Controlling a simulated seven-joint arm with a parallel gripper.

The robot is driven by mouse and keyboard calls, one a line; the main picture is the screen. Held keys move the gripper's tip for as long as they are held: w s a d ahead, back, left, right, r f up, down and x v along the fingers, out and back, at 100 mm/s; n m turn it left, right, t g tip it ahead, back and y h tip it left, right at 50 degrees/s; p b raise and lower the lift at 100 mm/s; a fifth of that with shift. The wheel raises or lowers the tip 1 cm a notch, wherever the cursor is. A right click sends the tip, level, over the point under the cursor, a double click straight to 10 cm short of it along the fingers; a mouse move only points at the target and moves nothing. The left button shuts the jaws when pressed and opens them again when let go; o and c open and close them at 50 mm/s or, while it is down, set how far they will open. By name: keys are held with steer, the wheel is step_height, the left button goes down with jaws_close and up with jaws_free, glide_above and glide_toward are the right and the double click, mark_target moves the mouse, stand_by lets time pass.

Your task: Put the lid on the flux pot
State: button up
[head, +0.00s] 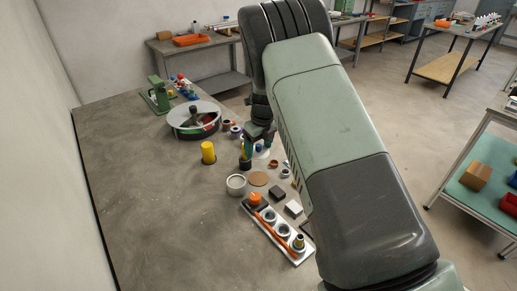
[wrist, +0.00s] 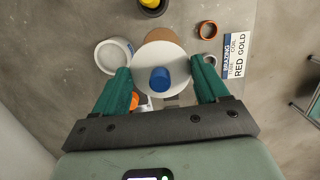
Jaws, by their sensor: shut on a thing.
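The lid (wrist: 172,57) is a white disc with a blue knob (wrist: 160,79). My gripper (wrist: 160,68) is shut on the lid, with one green finger at each side of it in the wrist view. In the head view my gripper (head: 261,135) hangs above the bench, and the lid shows only in part under the fingers. A round, whitish open pot (head: 236,184), which looks like the flux pot, stands on the bench. It also shows in the wrist view (wrist: 103,56), left of the lid and partly hidden by the left finger. The lid is apart from it.
A brown round mat (head: 258,178) lies right of the pot. A tray of fittings (head: 296,257) lies in front. The bench's left side (head: 150,200) is clear.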

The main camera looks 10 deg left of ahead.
steer(key=shift+s+a+f, duration=1.5)
steer(key=shift+a+f, duration=0.1)
steer(key=shift+a, duration=0.1)
steer(key=shift+s+a+f, duration=1.5)
steer(key=shift+a+f, duration=0.1)
steer(key=shift+a, duration=0.05)
steer(key=shift+f, duration=0.2)
steer(key=shift+f, duration=0.5)
steer(key=o, duration=1.1)
steer(key=shift+c, duration=0.2)
